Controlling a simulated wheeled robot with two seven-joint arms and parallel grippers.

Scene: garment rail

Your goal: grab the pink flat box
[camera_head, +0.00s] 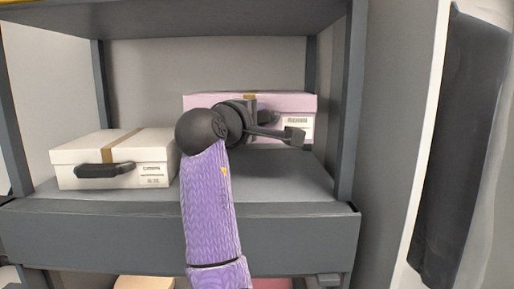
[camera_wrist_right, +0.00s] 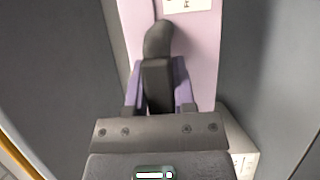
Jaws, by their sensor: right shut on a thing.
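The pink flat box (camera_head: 292,101) lies on the shelf at the back right, with a tan strap and a white label on its front. It also fills the upper middle of the right wrist view (camera_wrist_right: 200,50). My right gripper (camera_head: 283,132) is at the front of the box and hides part of it in the head view. In the right wrist view its fingers (camera_wrist_right: 158,85) are shut on the box's dark handle (camera_wrist_right: 158,42). My left gripper is not in view.
A white box (camera_head: 98,152) with a tan strap and dark handle stands left on the same shelf (camera_head: 285,185). Shelf posts (camera_head: 350,100) flank the space, and an upper shelf (camera_head: 200,18) hangs above. Box tops show on the level below.

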